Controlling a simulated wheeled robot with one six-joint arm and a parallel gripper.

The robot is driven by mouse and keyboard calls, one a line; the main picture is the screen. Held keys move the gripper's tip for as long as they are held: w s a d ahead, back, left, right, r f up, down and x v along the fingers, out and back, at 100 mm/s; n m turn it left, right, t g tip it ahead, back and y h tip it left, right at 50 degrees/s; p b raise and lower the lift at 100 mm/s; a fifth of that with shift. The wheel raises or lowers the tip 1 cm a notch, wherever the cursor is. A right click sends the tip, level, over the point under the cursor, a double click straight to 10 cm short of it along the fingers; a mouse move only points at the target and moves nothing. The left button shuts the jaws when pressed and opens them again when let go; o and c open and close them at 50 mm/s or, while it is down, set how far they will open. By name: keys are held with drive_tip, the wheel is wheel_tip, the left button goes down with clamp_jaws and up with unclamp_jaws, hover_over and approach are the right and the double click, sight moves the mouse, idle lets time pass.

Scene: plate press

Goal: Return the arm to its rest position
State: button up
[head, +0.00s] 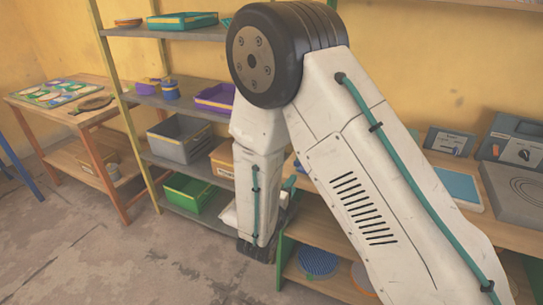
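My white arm (345,150) with a teal cable fills the middle and right of the head view. It rises from the lower right to a large black round joint (252,62) and folds down from there. The lower link (258,195) hangs almost upright in front of the shelf. Dark and white wrist parts show at its lower end, near the shelf's right side and the workbench's left end. The fingers of my gripper cannot be made out, so I cannot tell whether it is open or holds anything.
A grey shelf (150,96) holds a grey bin (181,140), a green bin (187,193) and a purple tray (215,97). A wooden table (60,100) stands left. A workbench (455,215) at right carries a grey press-like device (512,190) and a blue pad (458,186). Floor (90,250) at lower left is clear.

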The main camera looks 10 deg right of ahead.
drive_tip(key=s+d+r+m+g+h, duration=0.15)
drive_tip(key=s+d+m+g, duration=0.3)
drive_tip(key=m, duration=0.45)
drive_tip(key=s+d+r+m+g, duration=0.3)
drive_tip(key=s+m+g, duration=0.25)
drive_tip(key=m, duration=0.35)
drive_tip(key=s+d+r+m+g+h, duration=0.1)
drive_tip(key=s+d+r+m+g, duration=0.25)
drive_tip(key=s+m+g, duration=0.35)
drive_tip(key=s+a+r+m+t+y, duration=0.2)
drive_tip(key=s+r+m+y, duration=1.1)
drive_tip(key=m, duration=0.8)
drive_tip(key=shift+s+r+m+t, duration=0.4)
drive_tip(key=shift+s+t, duration=0.3)
drive_tip(key=shift+t, duration=0.1)
